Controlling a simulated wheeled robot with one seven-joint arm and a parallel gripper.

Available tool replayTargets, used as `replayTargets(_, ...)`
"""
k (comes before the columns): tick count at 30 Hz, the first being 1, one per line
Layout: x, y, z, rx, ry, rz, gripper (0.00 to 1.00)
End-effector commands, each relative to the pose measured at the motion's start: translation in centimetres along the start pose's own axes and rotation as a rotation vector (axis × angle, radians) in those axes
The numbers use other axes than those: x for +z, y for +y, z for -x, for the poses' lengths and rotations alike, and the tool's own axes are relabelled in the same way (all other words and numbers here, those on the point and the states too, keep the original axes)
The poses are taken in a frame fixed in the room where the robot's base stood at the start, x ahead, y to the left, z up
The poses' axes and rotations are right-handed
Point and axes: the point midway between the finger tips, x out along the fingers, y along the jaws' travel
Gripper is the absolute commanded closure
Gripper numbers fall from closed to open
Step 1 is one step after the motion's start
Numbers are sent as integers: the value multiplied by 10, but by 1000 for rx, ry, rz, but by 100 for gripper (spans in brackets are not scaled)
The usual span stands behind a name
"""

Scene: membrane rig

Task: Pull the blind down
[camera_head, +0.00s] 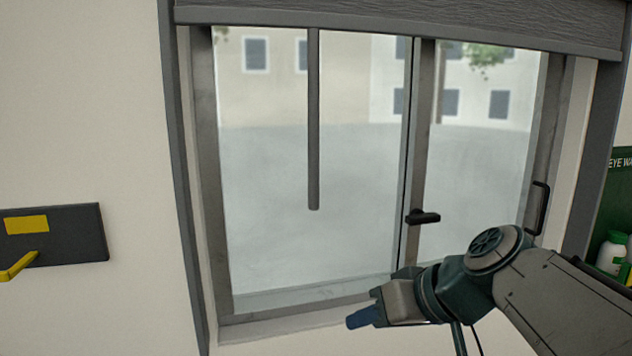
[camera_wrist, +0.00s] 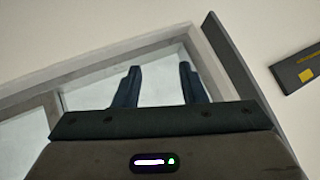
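The blind (camera_head: 400,22) is a grey slatted roller blind at the top of the window, mostly rolled up. A long grey rod (camera_head: 314,120) hangs from it in front of the left pane, its lower end free. My gripper (camera_head: 358,318) is low in front of the window's bottom frame, below and to the right of the rod's end, and apart from it. In the wrist view my gripper (camera_wrist: 160,82) has its two dark blue fingers spread apart with nothing between them. The rod and the blind are not in the wrist view.
The window has a black latch (camera_head: 423,217) on its middle post and a black handle (camera_head: 540,208) at the right. A dark wall box with a yellow lever (camera_head: 62,234) is at the left. A green eye-wash station (camera_head: 615,225) is at the right edge.

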Motion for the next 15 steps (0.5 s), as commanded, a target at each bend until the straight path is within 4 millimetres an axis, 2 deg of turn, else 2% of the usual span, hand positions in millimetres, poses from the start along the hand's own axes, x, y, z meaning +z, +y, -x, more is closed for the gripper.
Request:
replayTargets(3,-56,-6,16,-115,196,124,63)
replayTargets(6,-99,-12,38,-177,367,241,63)
replayTargets(10,-140,-16,68,-211,555,371,63)
replayTargets(15,-167,-20,94,-217,699,470,63)
